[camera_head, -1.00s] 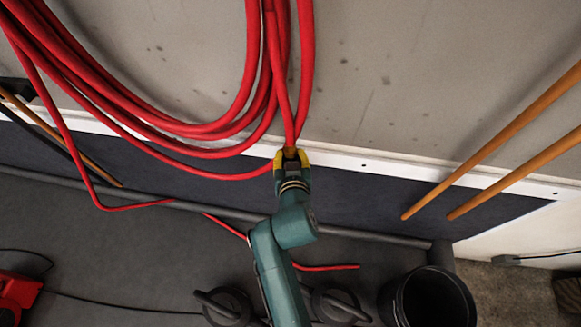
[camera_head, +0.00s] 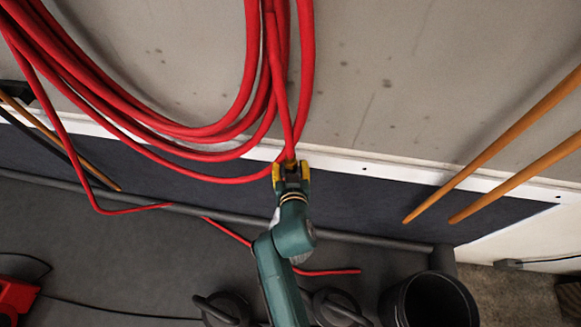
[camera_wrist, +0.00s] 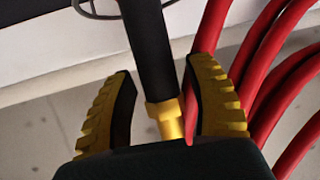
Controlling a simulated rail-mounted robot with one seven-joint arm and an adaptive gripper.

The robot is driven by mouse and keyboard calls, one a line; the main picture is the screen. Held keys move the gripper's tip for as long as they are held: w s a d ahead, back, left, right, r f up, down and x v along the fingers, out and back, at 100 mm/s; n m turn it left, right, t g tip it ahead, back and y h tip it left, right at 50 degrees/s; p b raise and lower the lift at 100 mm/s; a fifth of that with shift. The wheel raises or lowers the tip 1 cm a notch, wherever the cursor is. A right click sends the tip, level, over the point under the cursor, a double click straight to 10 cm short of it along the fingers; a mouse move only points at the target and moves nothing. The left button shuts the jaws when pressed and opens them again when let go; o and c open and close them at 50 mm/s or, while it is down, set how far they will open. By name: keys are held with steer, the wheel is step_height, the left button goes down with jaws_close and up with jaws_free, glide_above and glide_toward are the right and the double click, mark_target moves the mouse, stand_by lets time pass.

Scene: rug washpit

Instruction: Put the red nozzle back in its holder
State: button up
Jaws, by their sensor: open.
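My gripper (camera_head: 291,174) has yellow fingers and sits at the lower end of the hanging red hose (camera_head: 282,90). In the wrist view its fingers (camera_wrist: 165,105) are apart on either side of a black tube with a brass collar (camera_wrist: 165,112), apparently the nozzle; gaps show on both sides. A thin dark ring (camera_wrist: 98,12), possibly the holder, shows at the top of the wrist view, partly behind or around the tube; I cannot tell which.
Red hose coils (camera_head: 150,125) hang along the wall to the left. Two wooden poles (camera_head: 490,150) lean at the right. A black bucket (camera_head: 432,300) stands at lower right, and a grey pipe (camera_head: 225,213) runs along the wall's foot.

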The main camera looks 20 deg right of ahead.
steer(key=shift+r, duration=0.3)
steer(key=v, duration=1.2)
step_height(320, 180, up, 20)
steer(key=w+a+t+y, duration=0.1)
steer(key=w+a+t, duration=0.15)
steer(key=t, duration=0.25)
steer(key=s+a+r+n+t+y, duration=0.1)
steer(key=s+r+n+t, duration=0.1)
steer(key=r, duration=0.6)
steer(key=s+a+r+n+t+y, duration=0.2)
steer(key=s+r, duration=0.1)
steer(key=r, duration=0.5)
steer(key=shift+s+a+r+t+p, duration=0.25)
steer(key=shift+r+t+p, duration=0.05)
steer(key=shift+r+p, duration=0.15)
step_height(320, 180, up, 19)
steer(key=p, duration=1.8)
steer(key=shift+f+p, duration=0.2)
steer(key=shift+p, duration=0.15)
